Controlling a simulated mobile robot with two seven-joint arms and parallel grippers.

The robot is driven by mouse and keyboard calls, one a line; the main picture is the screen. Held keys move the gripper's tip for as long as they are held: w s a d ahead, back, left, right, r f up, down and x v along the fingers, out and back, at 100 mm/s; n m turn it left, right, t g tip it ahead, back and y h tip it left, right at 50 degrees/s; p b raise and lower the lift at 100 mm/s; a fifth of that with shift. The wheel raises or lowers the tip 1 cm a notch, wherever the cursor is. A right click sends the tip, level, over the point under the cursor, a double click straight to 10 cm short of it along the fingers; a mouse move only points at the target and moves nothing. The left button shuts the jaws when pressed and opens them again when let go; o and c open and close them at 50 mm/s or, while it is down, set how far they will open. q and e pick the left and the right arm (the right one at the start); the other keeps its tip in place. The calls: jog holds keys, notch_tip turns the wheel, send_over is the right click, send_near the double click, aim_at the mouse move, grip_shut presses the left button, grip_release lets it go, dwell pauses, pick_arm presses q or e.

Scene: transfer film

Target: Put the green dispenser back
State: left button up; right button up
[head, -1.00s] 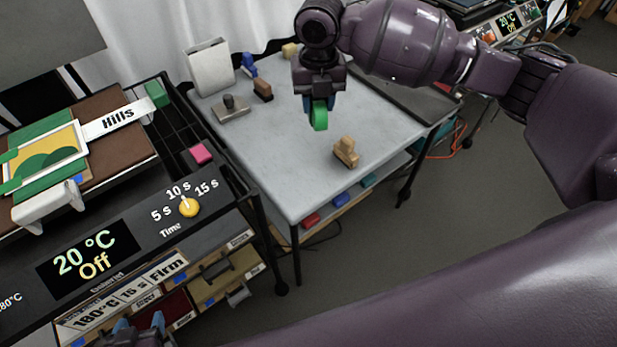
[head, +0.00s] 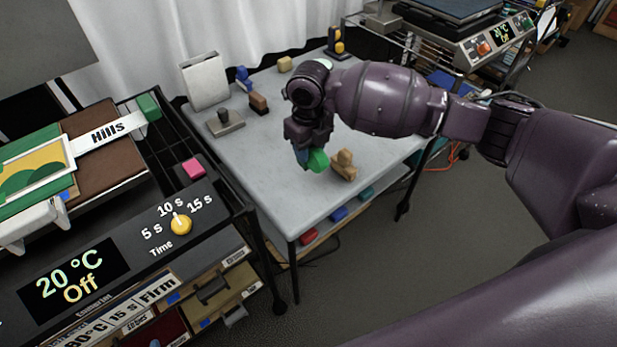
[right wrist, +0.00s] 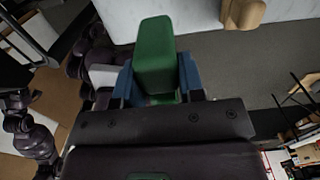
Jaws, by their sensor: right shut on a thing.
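The green dispenser (head: 318,161) is held in my right gripper (head: 306,158), over the grey table. In the right wrist view the green dispenser (right wrist: 155,58) sits between the blue fingers of my right gripper (right wrist: 158,82), which are shut on it. Only what seems a blue tip of my left gripper (head: 155,343) shows at the bottom edge of the head view.
A tan wooden piece (head: 344,166) stands on the table (head: 290,195) just right of the green dispenser. A white holder (head: 205,82), a grey stamp-like block (head: 225,122), a brown block (head: 258,103) and a blue piece (head: 243,78) stand farther back. The table's front left is clear.

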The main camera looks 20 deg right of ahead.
aim_at(309, 165)
notch_tip(309, 165, down, 6)
jog(key=shift+r+b, duration=0.1)
jog(key=shift+b, duration=0.2)
jog(key=shift+f+b, duration=0.3)
jog(key=shift+f, duration=2)
pick_arm(q)
jog(key=shift+w+f, duration=0.2)
jog(key=shift+f, duration=0.15)
pick_arm(e)
jog(key=shift+f, duration=0.2)
jog(key=o, duration=0.8)
pick_arm(q)
jog(key=shift+d, duration=0.1)
